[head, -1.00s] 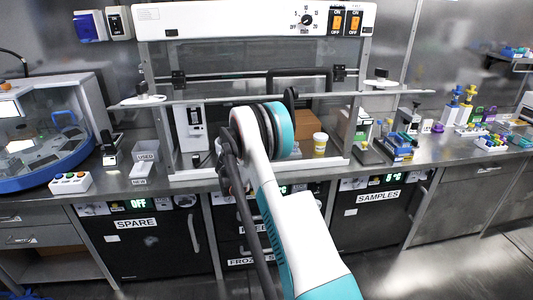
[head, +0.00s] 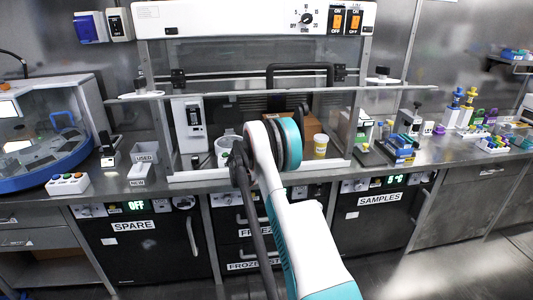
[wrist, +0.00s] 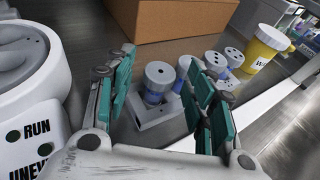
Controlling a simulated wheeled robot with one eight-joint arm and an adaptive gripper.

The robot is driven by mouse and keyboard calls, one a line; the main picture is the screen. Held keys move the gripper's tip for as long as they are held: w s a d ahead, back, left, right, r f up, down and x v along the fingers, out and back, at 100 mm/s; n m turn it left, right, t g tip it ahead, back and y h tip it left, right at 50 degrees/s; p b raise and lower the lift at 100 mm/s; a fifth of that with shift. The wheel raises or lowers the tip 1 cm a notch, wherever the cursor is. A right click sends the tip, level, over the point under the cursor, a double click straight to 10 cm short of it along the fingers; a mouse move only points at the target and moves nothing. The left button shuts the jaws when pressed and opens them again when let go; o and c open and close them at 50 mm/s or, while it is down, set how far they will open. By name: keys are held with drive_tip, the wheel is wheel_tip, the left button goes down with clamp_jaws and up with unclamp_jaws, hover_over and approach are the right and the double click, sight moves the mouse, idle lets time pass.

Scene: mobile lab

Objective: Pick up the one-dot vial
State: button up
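In the wrist view the one-dot vial (wrist: 160,76) has a grey cap with a single dark dot and a bluish body. It stands upright in a pale rack (wrist: 150,118). My gripper (wrist: 160,62) is open, with one teal-padded finger on the left of this vial and one on the right. A gap shows at the left finger; contact on the right cannot be told. More grey-capped vials (wrist: 215,60) with dots stand in a row to the right, partly hidden by the right finger. In the head view my arm hides the gripper and vials.
A white device with RUN lettering (wrist: 30,126) stands close on the left. A cardboard box (wrist: 180,18) is behind the vials. A yellow, white-lidded container (wrist: 265,48) stands at the right end of the row. The hood frame (head: 250,93) surrounds the workspace.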

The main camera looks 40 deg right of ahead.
drive_tip(key=c, duration=0.7)
